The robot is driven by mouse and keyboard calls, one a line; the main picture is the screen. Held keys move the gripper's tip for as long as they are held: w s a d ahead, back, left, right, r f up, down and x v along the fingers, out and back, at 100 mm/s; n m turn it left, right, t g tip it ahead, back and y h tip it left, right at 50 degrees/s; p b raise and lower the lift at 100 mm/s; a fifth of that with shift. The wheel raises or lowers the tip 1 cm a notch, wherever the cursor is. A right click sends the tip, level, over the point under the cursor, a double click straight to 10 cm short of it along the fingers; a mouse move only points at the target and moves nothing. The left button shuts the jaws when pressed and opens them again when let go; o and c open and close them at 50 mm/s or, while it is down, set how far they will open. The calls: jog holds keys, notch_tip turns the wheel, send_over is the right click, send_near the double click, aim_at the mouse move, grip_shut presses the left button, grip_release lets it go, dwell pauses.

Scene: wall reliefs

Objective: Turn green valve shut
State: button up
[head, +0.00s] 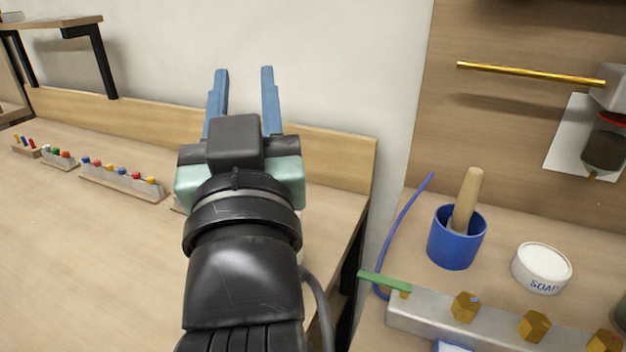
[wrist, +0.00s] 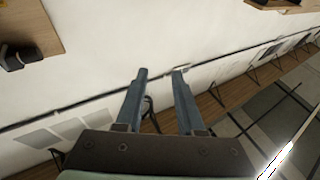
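The green valve handle (head: 385,281) is a flat green lever at the left end of a grey manifold bar (head: 430,312), low in the head view. A brass fitting shows just under its right end, and the lever points left, roughly in line with the bar. My gripper (head: 244,72) is up and to the left of it, in front of the white wall, with its two blue fingers apart and nothing between them. In the wrist view my gripper (wrist: 160,72) is also open and empty. The valve does not show in the wrist view.
A blue hose (head: 404,222) rises by the valve. A blue cup (head: 456,238) with a wooden-handled tool and a soap tin (head: 541,268) stand behind the bar. A gold rod (head: 530,73) juts out at upper right. Pegged blocks (head: 122,180) line the left table.

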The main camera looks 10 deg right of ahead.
jog(key=w+f+g+h+p, duration=0.1)
jog(key=w+f+g+p, duration=0.3)
jog(key=p, duration=0.4)
jog(key=n+g+h+p, duration=0.5)
jog(key=n+g+h, duration=0.25)
jog(key=h, duration=0.55)
send_near(370, 281)
jog(key=shift+m, duration=0.25)
jog(key=p+x, duration=0.1)
jog(key=x, duration=0.9)
jog(key=shift+w+d+p, duration=0.25)
jog(key=shift+d+p, duration=0.05)
jog(key=shift+p, duration=0.1)
grip_shut()
